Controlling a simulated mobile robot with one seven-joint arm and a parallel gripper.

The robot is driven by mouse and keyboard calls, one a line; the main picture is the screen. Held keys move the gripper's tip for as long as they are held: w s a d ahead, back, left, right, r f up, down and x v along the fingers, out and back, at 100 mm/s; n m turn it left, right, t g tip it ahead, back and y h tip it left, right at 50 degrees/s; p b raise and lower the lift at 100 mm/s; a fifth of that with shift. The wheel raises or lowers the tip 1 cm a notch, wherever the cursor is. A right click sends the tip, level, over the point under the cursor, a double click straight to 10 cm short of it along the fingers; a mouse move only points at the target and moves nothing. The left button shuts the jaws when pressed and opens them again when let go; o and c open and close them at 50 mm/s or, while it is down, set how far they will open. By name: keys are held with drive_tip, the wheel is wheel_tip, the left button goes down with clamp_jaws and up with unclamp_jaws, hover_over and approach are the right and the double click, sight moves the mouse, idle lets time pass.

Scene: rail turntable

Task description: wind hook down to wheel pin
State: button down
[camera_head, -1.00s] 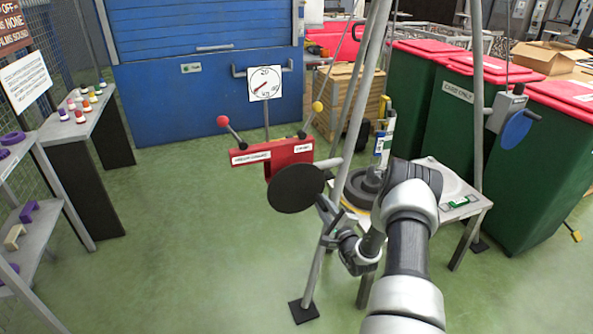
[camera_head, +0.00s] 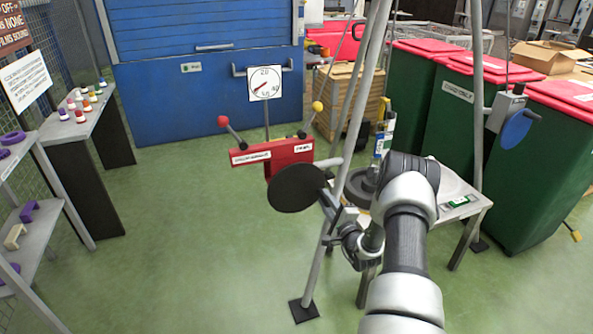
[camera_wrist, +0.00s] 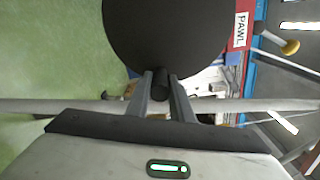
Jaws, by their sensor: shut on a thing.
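A red winch box (camera_head: 285,157) with a red-knobbed lever and a yellow-knobbed lever is mounted beside a tripod leg. A black crank disc (camera_head: 297,188) is on its near side. My gripper (camera_wrist: 160,82) is shut on the dark crank handle (camera_wrist: 160,92), which stands out from the disc's edge; the disc also shows in the wrist view (camera_wrist: 165,35). In the head view, my gripper (camera_head: 329,199) is at the disc's right edge, partly hidden. A dark grey wheel (camera_head: 361,187) lies on the table, partly behind the tripod leg and my arm. I cannot make out the hook or wheel pin clearly.
A round dial (camera_head: 264,84) stands above the winch box. A second box with a blue disc (camera_head: 516,128) is on the right tripod leg. Green bins (camera_head: 463,130) stand behind the table (camera_head: 470,203). The floor (camera_head: 180,230) at left is clear.

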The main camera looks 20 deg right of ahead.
drive_tip(key=shift+d+r, duration=0.2)
drive_tip(key=shift+r, duration=0.05)
drive_tip(key=shift+d+r+n, duration=0.15)
drive_tip(key=shift+r+n, duration=0.7)
drive_tip(key=shift+n, duration=0.35)
drive_tip(key=c, duration=1.4)
unclamp_jaws()
drive_tip(key=shift+o, duration=0.2)
drive_tip(key=shift+f, duration=0.1)
drive_tip(key=s+p, duration=0.1)
drive_tip(key=s, duration=0.7)
drive_tip(key=shift+a+p, duration=0.2)
drive_tip(key=shift+p, duration=0.1)
